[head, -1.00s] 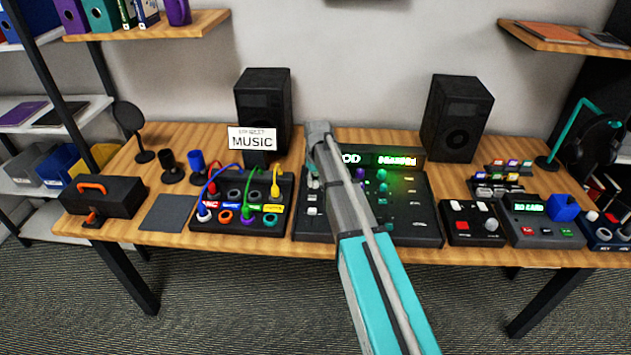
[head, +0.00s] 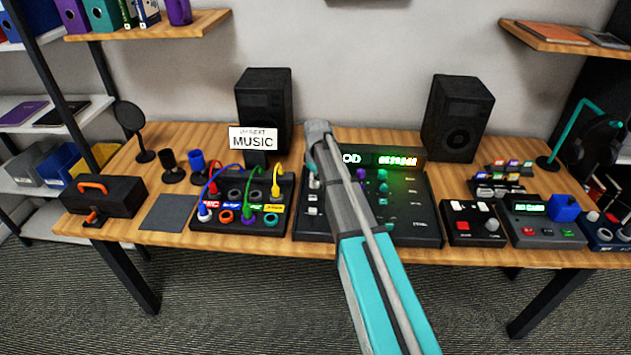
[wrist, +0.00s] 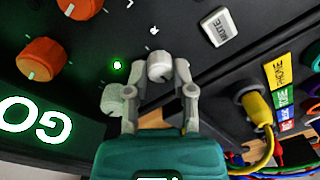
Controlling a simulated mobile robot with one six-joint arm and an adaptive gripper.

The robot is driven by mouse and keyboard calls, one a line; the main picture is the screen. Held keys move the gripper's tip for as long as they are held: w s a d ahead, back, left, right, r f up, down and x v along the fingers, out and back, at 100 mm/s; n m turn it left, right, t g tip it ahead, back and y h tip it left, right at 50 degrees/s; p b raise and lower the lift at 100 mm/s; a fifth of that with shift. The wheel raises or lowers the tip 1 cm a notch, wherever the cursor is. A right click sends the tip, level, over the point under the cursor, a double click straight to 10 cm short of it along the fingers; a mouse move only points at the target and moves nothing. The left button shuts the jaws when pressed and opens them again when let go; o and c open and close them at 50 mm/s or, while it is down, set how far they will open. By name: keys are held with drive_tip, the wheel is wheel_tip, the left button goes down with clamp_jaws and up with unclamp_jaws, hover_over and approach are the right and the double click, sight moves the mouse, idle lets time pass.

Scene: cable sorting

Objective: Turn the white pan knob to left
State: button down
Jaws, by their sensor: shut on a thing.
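The white pan knob (wrist: 160,66) shows in the wrist view between the two fingers of my gripper (wrist: 158,72). My gripper is shut on it, one finger on each side. The knob stands on the black mixer panel (wrist: 190,70). Its pointer mark is too small to read clearly. A second pale knob, lit green (wrist: 115,98), sits just left of the left finger. In the head view my arm crosses in front of the mixer (head: 415,215) and hides the pan knob and my fingertips.
A white MUTE button (wrist: 220,27) and orange knobs (wrist: 42,60) are on the same panel. A patch box (head: 240,213) with several coloured cables stands left of the mixer, its yellow plug (wrist: 255,100) near my gripper. A small red-button box (head: 472,222) is at the right.

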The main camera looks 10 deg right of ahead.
drive_tip(key=shift+s, duration=0.1)
drive_tip(key=shift+c, duration=2.3)
unclamp_jaws()
drive_tip(key=shift+m, duration=0.5)
